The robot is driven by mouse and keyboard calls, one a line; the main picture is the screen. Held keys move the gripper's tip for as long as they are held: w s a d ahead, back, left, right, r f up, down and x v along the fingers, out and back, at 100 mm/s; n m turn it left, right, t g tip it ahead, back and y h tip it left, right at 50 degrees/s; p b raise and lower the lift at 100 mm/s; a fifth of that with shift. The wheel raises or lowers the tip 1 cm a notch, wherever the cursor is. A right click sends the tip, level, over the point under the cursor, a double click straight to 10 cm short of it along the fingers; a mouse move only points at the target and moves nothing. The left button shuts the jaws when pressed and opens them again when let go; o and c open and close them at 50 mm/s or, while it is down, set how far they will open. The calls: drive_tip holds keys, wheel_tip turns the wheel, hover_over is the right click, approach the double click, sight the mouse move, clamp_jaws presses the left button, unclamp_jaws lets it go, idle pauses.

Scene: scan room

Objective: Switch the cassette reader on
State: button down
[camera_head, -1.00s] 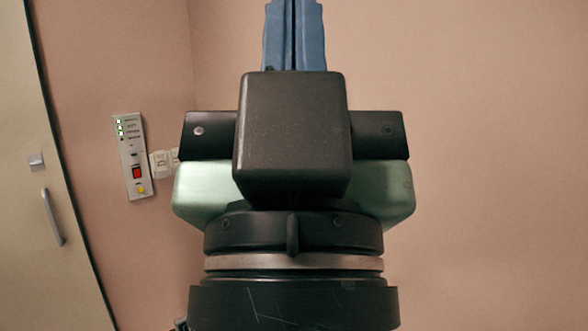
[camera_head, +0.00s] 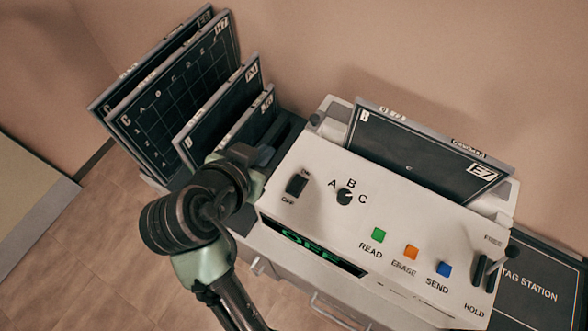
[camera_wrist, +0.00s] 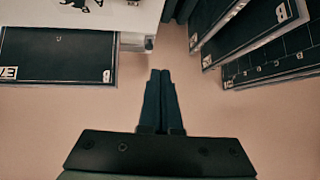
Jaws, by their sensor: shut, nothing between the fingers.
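The cassette reader (camera_head: 330,170) is a white console seen from above in the head view. Its black ON/OFF rocker switch (camera_head: 297,185) is at the panel's upper left. A display strip (camera_head: 312,246) on the front edge shows green letters that read OFF. My gripper (camera_head: 264,156) is left of the switch, by the reader's left end, and apart from the switch as far as I can tell. In the wrist view my gripper (camera_wrist: 160,74) is shut and empty, with the reader's edge (camera_wrist: 132,42) to its upper left.
A dark cassette marked E7 (camera_head: 420,155) stands at the reader's back. Several cassettes (camera_head: 175,110) stand in a rack at left. An A-B-C knob (camera_head: 345,198), a green READ button (camera_head: 378,235) and a slider (camera_head: 485,272) share the panel. Floor (camera_head: 90,240) is clear at left.

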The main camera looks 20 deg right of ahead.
drive_tip(key=shift+m+g, duration=0.4)
drive_tip(key=shift+g, duration=0.4)
drive_tip(key=s+f, duration=0.3)
drive_tip(key=shift+s+d+f, duration=0.25)
drive_tip(key=shift+s+d, duration=0.05)
drive_tip(key=shift+d, duration=0.1)
drive_tip(key=p, duration=0.2)
hover_over(295, 182)
wheel_tip(295, 182, down, 7)
drive_tip(key=shift+r, duration=0.1)
wheel_tip(295, 182, down, 2)
drive_tip(key=shift+f, duration=0.25)
drive_tip(key=shift+f+p, duration=0.3)
drive_tip(key=shift+f, duration=0.55)
